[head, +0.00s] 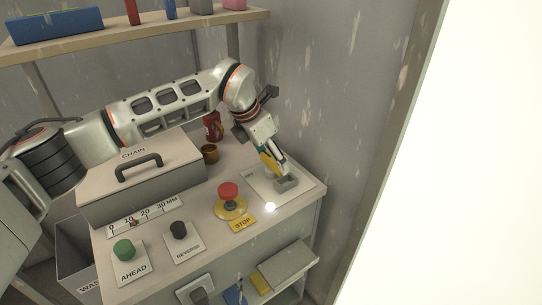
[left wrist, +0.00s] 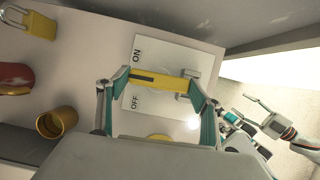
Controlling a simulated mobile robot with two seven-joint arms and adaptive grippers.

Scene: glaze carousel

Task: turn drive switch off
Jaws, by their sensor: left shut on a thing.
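The drive switch has a pale plate (head: 260,190) at the right end of the bench top. In the left wrist view the plate (left wrist: 131,88) reads ON at the top and OFF at the bottom. A yellow switch handle (left wrist: 165,79) spans between the fingertips of my left gripper (left wrist: 158,82), which is shut on it. In the head view my left gripper (head: 278,168) reaches down over the plate, beside a grey block (head: 287,183). The handle's exact setting I cannot tell. My right gripper (left wrist: 245,112) shows small at the right of the left wrist view; its jaw state is unclear.
A white lamp (head: 270,207) glows near the plate. The red stop button (head: 229,190), black reverse button (head: 179,230) and green ahead button (head: 124,249) stand nearby. A chain box (head: 140,172), red can (head: 213,126) and brass cup (head: 209,153) are left of my gripper. A wall rises close behind.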

